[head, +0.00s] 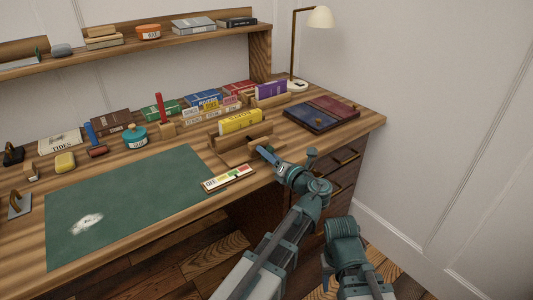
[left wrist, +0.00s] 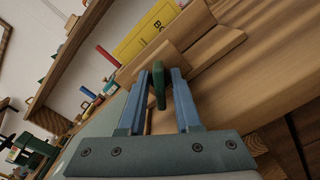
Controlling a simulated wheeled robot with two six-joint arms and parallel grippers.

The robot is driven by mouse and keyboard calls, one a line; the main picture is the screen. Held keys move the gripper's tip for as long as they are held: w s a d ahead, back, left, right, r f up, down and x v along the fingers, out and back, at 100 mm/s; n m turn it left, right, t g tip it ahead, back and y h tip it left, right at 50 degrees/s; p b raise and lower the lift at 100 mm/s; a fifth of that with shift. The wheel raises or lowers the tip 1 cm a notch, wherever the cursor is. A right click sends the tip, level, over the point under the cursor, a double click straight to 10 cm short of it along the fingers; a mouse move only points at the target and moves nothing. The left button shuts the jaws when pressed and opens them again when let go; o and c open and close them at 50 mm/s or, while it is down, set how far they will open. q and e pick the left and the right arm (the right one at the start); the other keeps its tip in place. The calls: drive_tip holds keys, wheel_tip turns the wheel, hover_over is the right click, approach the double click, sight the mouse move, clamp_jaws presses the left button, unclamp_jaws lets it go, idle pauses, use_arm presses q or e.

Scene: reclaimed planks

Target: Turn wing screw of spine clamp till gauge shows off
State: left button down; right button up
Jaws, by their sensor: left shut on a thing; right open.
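The spine clamp (head: 236,141) is a wooden block near the desk's front edge, with a yellow book (head: 240,121) upright in it. My left gripper (head: 264,151) is at the clamp's front right side. In the left wrist view its two blue fingers (left wrist: 158,80) are shut on the green wing screw (left wrist: 159,86), which stands out from the wooden clamp (left wrist: 178,42). The fingers mostly hide the screw in the head view. The gauge (head: 228,179) is a pale strip with red and green parts, left of my gripper. Its pointer is too small to read. My right gripper is not visible.
A green mat (head: 130,205) covers the desk's left front. Books, a teal pot (head: 136,137) and small tools stand behind it. A dark red and blue case (head: 321,112) lies to the right. Drawers (head: 345,167) are below the desk's right end.

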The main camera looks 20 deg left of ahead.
use_arm(q)
drive_tip(key=shift+n, duration=0.3)
drive_tip(key=n, duration=0.3)
drive_tip(key=shift+n, duration=0.4)
drive_tip(key=n, duration=0.4)
drive_tip(key=shift+n, duration=0.3)
drive_tip(key=n, duration=1.3)
drive_tip(key=shift+n, duration=0.3)
drive_tip(key=n, duration=1.3)
